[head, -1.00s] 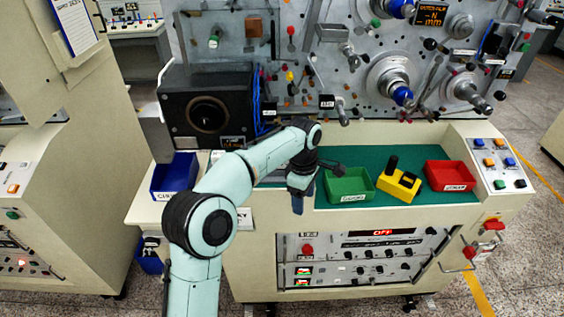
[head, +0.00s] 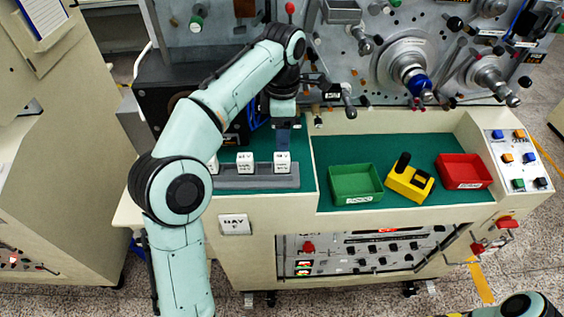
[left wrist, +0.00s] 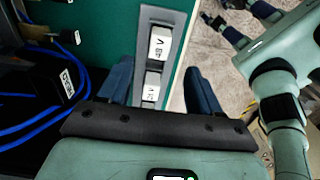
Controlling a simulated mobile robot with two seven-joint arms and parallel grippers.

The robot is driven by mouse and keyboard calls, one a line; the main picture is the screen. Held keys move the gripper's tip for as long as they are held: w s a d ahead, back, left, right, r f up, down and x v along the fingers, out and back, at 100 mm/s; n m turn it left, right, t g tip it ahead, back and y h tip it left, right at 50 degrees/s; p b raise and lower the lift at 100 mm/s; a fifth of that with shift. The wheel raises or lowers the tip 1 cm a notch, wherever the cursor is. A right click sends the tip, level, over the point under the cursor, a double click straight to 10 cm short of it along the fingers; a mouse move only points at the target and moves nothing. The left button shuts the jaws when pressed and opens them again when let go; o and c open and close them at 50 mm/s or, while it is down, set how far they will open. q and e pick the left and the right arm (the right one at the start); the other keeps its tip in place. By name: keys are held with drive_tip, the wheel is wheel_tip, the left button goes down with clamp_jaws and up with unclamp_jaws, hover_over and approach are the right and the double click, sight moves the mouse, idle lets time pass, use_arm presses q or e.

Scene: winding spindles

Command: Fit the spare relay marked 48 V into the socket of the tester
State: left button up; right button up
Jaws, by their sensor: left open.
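In the left wrist view a white relay marked 48 V (left wrist: 158,47) sits upright in a grey holder (left wrist: 177,47). A second white relay (left wrist: 152,86) sits nearer, its marking hard to read. In the head view my left gripper (head: 284,146) points down, just above the right-hand white relay (head: 282,162) in the holder. Another relay (head: 245,162) stands beside it, and a third is partly behind my arm. My left gripper (left wrist: 160,75) is open and empty, fingers either side of the row. Dark fingers, apparently my right gripper (left wrist: 226,28), show small. I cannot identify the tester's socket.
On the green mat stand a green tray (head: 332,191), a yellow block with a black grip (head: 425,197) and a red tray (head: 478,160). A panel with spindles (head: 350,75) rises behind. Blue cables (left wrist: 60,118) run beside my left gripper.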

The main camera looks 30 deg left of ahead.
sight(282, 156)
use_arm(q)
wheel_tip(282, 156, down, 5)
drive_tip(key=shift+a+r+b, duration=0.1)
drive_tip(key=shift+r+b, duration=0.05)
drive_tip(key=shift+b, duration=0.25)
drive_tip(key=shift+s+f, duration=0.1)
drive_tip(key=shift+f, duration=0.3)
wheel_tip(282, 156, down, 4)
drive_tip(key=shift+r+b, duration=0.1)
drive_tip(key=shift+b, duration=0.45)
drive_tip(key=shift+f, duration=0.35)
use_arm(e)
drive_tip(key=shift+g, duration=0.3)
drive_tip(key=s+f, duration=0.3)
drive_tip(key=shift+s, duration=0.2)
use_arm(q)
drive_tip(key=c, duration=1.1)
drive_tip(key=shift+o, duration=0.2)
use_arm(e)
drive_tip(key=shift+w, duration=0.1)
